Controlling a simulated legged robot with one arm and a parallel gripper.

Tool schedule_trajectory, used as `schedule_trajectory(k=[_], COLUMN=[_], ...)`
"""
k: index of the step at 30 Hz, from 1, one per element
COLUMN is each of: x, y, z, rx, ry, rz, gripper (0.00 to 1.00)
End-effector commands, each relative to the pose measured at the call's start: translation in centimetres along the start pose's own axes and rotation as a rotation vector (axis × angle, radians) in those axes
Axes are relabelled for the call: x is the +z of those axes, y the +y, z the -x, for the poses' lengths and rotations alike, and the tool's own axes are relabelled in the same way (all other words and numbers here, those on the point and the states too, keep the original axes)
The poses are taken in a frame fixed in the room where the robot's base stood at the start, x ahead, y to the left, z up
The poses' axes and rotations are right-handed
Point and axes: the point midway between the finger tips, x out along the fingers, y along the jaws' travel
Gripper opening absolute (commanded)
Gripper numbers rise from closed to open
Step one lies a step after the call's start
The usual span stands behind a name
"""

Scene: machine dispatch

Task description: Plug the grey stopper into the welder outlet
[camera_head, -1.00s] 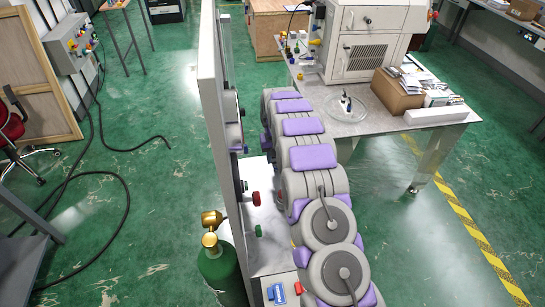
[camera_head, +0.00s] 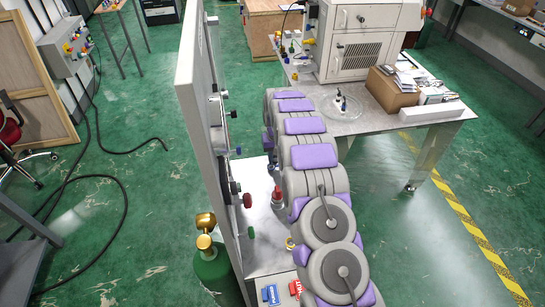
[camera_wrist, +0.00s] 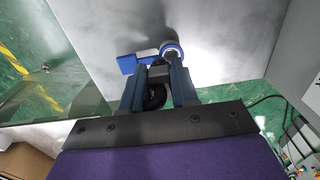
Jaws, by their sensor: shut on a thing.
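My gripper (camera_wrist: 156,82) is shut on a dark grey, rounded piece (camera_wrist: 154,97), probably the grey stopper, partly hidden between the fingers. Just past the fingertips, a round fitting with a blue and white rim (camera_wrist: 171,49) is on a grey metal surface. A blue handle-like part (camera_wrist: 138,62) is to its left. I cannot tell whether this fitting is the welder outlet, or whether the held piece touches it. In the head view my arm reaches along the right of an upright panel (camera_head: 207,135), and the gripper itself is hidden.
A red knob (camera_head: 247,200) and a green knob (camera_head: 251,232) sit low on the panel. A green gas cylinder (camera_head: 211,268) stands at its near left. A metal table (camera_head: 410,120) with a white machine (camera_head: 365,40) and a cardboard box (camera_head: 390,90) is beyond my arm.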

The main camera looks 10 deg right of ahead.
Motion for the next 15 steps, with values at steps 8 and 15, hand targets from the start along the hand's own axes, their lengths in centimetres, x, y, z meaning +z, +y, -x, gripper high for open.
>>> schedule_trajectory(k=[8,15], x=[-0.01,0.01], y=[-0.51,-0.36], z=[-0.29,-0.78], rx=[0.005,0.004], ry=[0.0,-0.001], rz=[0.001,0.001], gripper=[0.0,0.0])
